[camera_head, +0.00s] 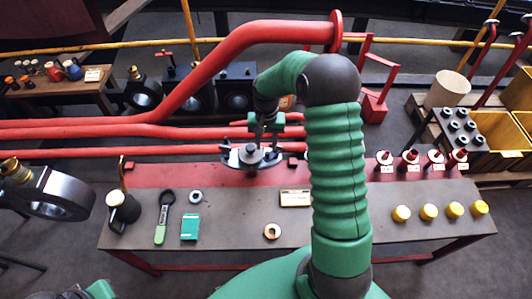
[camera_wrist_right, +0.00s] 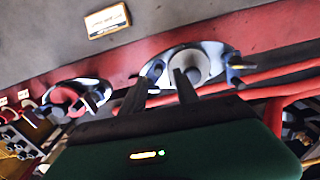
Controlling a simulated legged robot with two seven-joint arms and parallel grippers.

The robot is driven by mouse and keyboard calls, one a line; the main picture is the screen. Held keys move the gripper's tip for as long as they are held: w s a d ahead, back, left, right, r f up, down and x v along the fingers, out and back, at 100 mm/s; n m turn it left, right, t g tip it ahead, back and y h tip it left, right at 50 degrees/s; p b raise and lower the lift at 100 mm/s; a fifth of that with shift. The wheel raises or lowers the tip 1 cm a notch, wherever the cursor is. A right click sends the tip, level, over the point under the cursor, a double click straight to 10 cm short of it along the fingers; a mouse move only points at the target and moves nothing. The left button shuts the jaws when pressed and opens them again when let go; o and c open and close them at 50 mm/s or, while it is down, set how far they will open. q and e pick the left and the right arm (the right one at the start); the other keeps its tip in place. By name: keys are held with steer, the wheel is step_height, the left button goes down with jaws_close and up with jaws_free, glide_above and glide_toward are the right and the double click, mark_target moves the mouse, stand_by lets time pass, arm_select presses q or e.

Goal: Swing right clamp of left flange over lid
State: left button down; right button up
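The left flange (camera_head: 236,158) is a pale metal disc at the back edge of the bench, with a round grey lid (camera_head: 251,153) on it. In the right wrist view the flange (camera_wrist_right: 207,52) and lid (camera_wrist_right: 193,66) show just beyond the fingers. A dark clamp stands on each side of it; the right clamp (camera_wrist_right: 152,72) shows at the flange's left side there, close to one finger. My right gripper (camera_head: 265,128) is above the flange; in the wrist view its fingers (camera_wrist_right: 166,70) are apart with nothing clearly between them. Contact with the clamp cannot be told. My left gripper is out of view.
Red pipes (camera_head: 150,130) run behind the bench. A second flange (camera_wrist_right: 75,97) with a red part is at the left of the wrist view; my arm hides it in the head view. A wrench (camera_head: 164,215), green box (camera_head: 190,227) and yellow caps (camera_head: 428,211) lie on the bench (camera_head: 235,225).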

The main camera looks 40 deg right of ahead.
mark_target(268, 153)
steer(key=f, duration=0.4)
steer(key=d+f, duration=0.1)
steer(key=shift+w+f, duration=0.1)
steer(key=shift+f, duration=0.3)
steer(key=shift+a+r, duration=0.25)
steer(key=shift+a, duration=0.1)
steer(key=c, duration=0.5)
steer(key=shift+d+f, duration=0.1)
steer(key=shift+d, duration=0.05)
jaws_close()
